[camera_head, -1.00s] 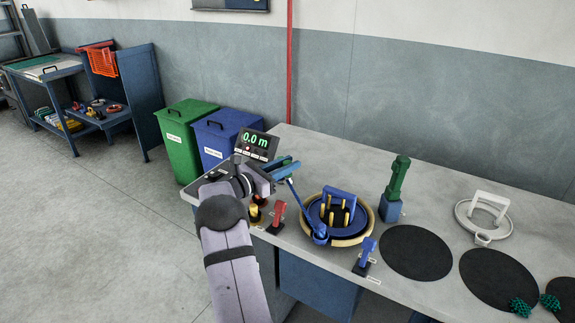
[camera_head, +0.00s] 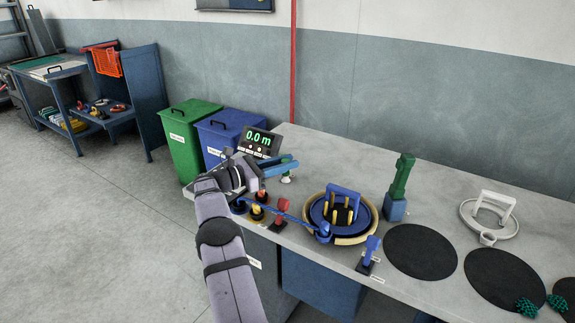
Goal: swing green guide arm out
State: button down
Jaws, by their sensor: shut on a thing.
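My gripper (camera_head: 281,165) is over the back left of the bench, its blue-green jaws pointing right. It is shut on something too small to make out. A thin blue arm (camera_head: 275,211) runs left from the front of the round blue drum (camera_head: 315,217). Its left end lies below my gripper's wrist, apart from the jaws. I cannot make out a green guide arm. A green post (camera_head: 402,178) stands upright in a blue base (camera_head: 395,208) right of the drum. A small white-based piece (camera_head: 287,179) stands just below the jaws.
A display (camera_head: 263,142) reads 0.0 m behind my gripper. Black discs (camera_head: 420,252) and a white ring (camera_head: 488,216) lie to the right.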

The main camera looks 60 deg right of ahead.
jog(key=shift+w+a+r+m+g, duration=0.1)
jog(key=shift+w+r+m+g, duration=0.15)
jog(key=shift+w+m+g, duration=0.05)
dwell(0.4)
jog(key=c, duration=1.5)
grip_release()
jog(key=shift+f, duration=0.1)
jog(key=shift+s+y, duration=0.1)
jog(key=shift+y, duration=0.2)
jog(key=shift+f, duration=0.1)
jog(key=shift+b+v, duration=0.85)
jog(key=shift+v, duration=2.85)
